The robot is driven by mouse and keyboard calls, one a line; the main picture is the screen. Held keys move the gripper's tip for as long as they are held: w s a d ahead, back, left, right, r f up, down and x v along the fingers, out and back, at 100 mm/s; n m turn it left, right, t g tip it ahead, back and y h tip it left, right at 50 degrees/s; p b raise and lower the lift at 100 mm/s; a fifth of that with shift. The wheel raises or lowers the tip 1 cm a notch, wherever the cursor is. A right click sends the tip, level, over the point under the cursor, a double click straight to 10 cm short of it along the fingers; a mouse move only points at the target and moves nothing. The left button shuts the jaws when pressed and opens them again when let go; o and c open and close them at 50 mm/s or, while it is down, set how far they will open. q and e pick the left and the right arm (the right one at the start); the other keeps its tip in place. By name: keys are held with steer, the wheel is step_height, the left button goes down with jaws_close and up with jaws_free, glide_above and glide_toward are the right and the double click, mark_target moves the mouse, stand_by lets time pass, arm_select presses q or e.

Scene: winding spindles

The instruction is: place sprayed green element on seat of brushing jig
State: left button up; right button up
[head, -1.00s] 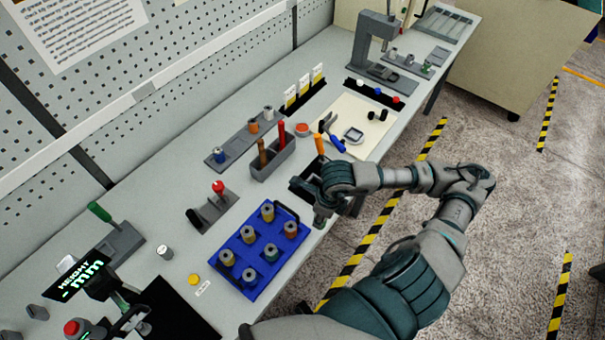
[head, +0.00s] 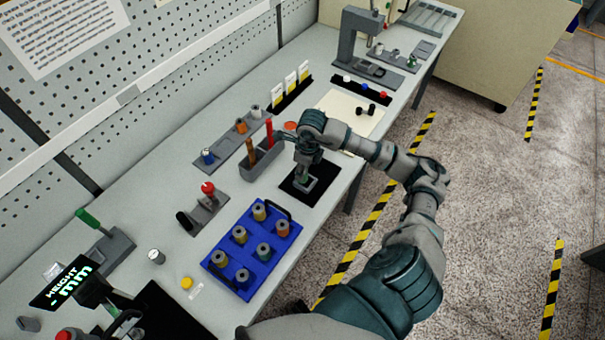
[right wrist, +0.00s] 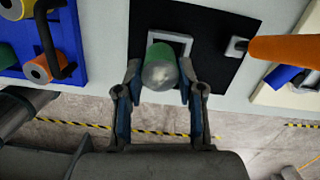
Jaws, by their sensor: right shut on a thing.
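The sprayed green element (right wrist: 161,68) is a green cylinder with a pale grey end facing the camera in the right wrist view. My right gripper (right wrist: 160,85) is shut around its sides. In the head view my right gripper (head: 303,176) points down at the brushing jig. The jig's seat is a grey square frame (right wrist: 184,43) on a black mat (right wrist: 225,25); in the head view the jig (head: 312,188) lies below the gripper. The element is over the seat opening; whether it touches is hidden. My left gripper is not in view.
A blue tray (head: 222,239) with several spools stands to the left of the jig. A grey holder (head: 264,161) with brown and red handles is close behind. A cream board (head: 345,112) lies beyond.

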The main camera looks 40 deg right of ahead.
steer(key=d+f, duration=0.1)
steer(key=f, duration=0.1)
steer(key=d+f, duration=0.1)
steer(key=f, duration=0.1)
steer(key=shift+s+d, duration=0.15)
jaws_close()
steer(key=o, duration=0.9)
jaws_free()
steer(key=shift+a, duration=0.35)
steer(key=shift+o, duration=1.2)
steer(key=shift+a+r, duration=0.1)
steer(key=shift+a, duration=0.3)
steer(key=shift+d+r, duration=0.2)
steer(key=shift+d, duration=0.05)
step_height(320, 180, up, 4)
steer(key=d, duration=0.1)
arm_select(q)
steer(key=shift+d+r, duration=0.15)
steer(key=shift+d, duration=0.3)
arm_select(e)
glide_toward(306, 170)
steer(key=shift+d+f, duration=0.45)
steer(key=shift+f, duration=0.1)
